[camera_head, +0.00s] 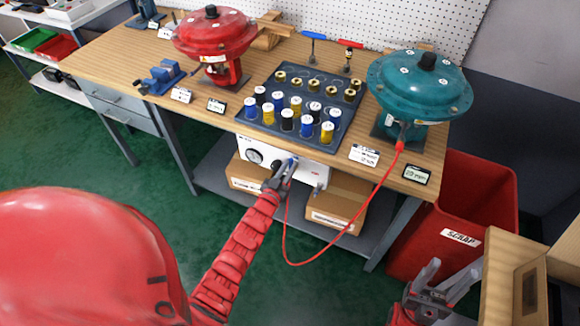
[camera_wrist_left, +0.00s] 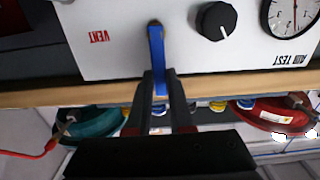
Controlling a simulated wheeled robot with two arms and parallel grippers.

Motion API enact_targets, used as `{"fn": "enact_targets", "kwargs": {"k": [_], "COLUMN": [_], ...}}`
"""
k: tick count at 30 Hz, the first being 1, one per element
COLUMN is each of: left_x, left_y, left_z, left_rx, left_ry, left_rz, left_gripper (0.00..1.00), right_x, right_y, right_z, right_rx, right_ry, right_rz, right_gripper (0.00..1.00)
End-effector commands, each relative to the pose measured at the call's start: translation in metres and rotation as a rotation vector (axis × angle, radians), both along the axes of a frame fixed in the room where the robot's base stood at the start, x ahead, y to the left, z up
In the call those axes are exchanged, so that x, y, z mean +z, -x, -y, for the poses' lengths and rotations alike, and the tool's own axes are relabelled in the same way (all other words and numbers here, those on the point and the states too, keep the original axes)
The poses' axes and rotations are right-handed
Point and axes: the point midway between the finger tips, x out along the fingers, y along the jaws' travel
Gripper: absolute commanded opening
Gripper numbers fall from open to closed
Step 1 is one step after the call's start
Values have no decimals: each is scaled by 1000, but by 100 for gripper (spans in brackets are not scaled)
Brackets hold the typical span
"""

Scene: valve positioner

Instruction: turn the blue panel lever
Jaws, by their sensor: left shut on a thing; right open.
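The blue panel lever (camera_wrist_left: 156,50) is on the front of a white panel box (camera_wrist_left: 110,20), beside the red word VENT in the left wrist view. In the head view the white panel box (camera_head: 247,146) hangs under the table's front edge. My left gripper (camera_wrist_left: 160,90) is shut on the blue lever, with its fingers on either side of the lever's free end. In the head view my left gripper (camera_head: 281,172) covers most of the lever. My right gripper (camera_head: 440,284) is open and empty at the lower right, near the red scrap bin.
A black knob (camera_wrist_left: 215,20) and a gauge (camera_wrist_left: 290,20) sit beside the lever on the panel. A red hose (camera_head: 350,240) loops from the panel to the teal actuator (camera_head: 420,85). The red scrap bin (camera_head: 480,190) and cardboard boxes (camera_head: 340,200) stand nearby.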

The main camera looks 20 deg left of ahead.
Motion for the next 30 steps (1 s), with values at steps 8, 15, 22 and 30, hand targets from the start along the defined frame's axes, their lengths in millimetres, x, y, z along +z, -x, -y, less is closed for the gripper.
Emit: {"fn": "enact_targets", "kwargs": {"k": [8, 15, 22, 30], "left_x": [-1, -1, 0, -3], "left_y": [0, 0, 0, 16], "left_z": [0, 0, 0, -2], "left_rx": [1, 1, 1, 2], "left_ry": [5, 4, 3, 3], "left_rz": [-2, -2, -1, -3], "left_gripper": [0, 49, 50, 50], "right_x": [0, 0, 0, -4], "right_y": [0, 0, 0, 0], "right_z": [0, 0, 0, 0], "right_rx": [0, 0, 0, 0], "right_ry": [0, 0, 0, 0], "right_rz": [0, 0, 0, 0], "right_gripper": [59, 59, 59, 59]}}
